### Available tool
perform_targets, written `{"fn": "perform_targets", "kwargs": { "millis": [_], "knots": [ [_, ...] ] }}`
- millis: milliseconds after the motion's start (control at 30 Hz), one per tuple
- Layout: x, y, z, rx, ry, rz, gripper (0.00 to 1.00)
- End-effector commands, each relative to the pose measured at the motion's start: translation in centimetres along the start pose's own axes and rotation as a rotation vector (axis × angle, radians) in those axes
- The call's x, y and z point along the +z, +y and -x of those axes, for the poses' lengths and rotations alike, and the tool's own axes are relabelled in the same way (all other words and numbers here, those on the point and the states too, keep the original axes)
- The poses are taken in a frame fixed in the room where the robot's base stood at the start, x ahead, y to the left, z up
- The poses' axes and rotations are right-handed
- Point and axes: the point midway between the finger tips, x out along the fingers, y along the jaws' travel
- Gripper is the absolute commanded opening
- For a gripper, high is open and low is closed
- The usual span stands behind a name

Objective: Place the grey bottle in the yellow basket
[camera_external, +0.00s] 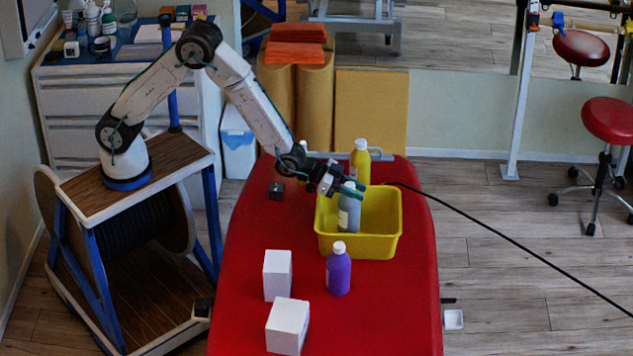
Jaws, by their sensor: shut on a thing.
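The grey bottle (348,212) is upright with its lower part inside the yellow basket (358,246), near the basket's left side. My gripper (349,188) is shut on the grey bottle near its top, reaching in from the left. The jaws partly cover the bottle's neck. The basket stands on the red treatment table (250,230). Whether the bottle's base touches the basket floor cannot be told, since the front wall hides it.
A yellow bottle (360,163) stands behind the basket. A purple bottle (338,272) and two white boxes (277,275) (288,326) stand in front. A small dark cube (277,191) lies to the left. A black cable (500,235) runs off to the right. The table's front right is clear.

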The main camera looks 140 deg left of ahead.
Motion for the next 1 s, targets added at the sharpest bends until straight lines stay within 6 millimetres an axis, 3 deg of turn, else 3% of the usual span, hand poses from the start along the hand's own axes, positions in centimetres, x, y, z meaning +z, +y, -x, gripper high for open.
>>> {"fn": "perform_targets", "kwargs": {
  "millis": [133, 533, 567, 600, 1000],
  "knots": [
    [2.0, 0.0, -0.8, 0.0, -0.001, 0.0, 0.0],
    [2.5, 0.0, -1.1, 0.0, 0.001, 0.0, 0.0],
    [2.6, 0.0, -1.0, 0.0, -0.001, 0.0, 0.36],
    [2.5, 0.0, -1.0, 0.0, -0.001, 0.0, 0.48],
    [2.2, 0.0, -0.5, 0.0, 0.0, 0.0, 0.5]
  ]
}}
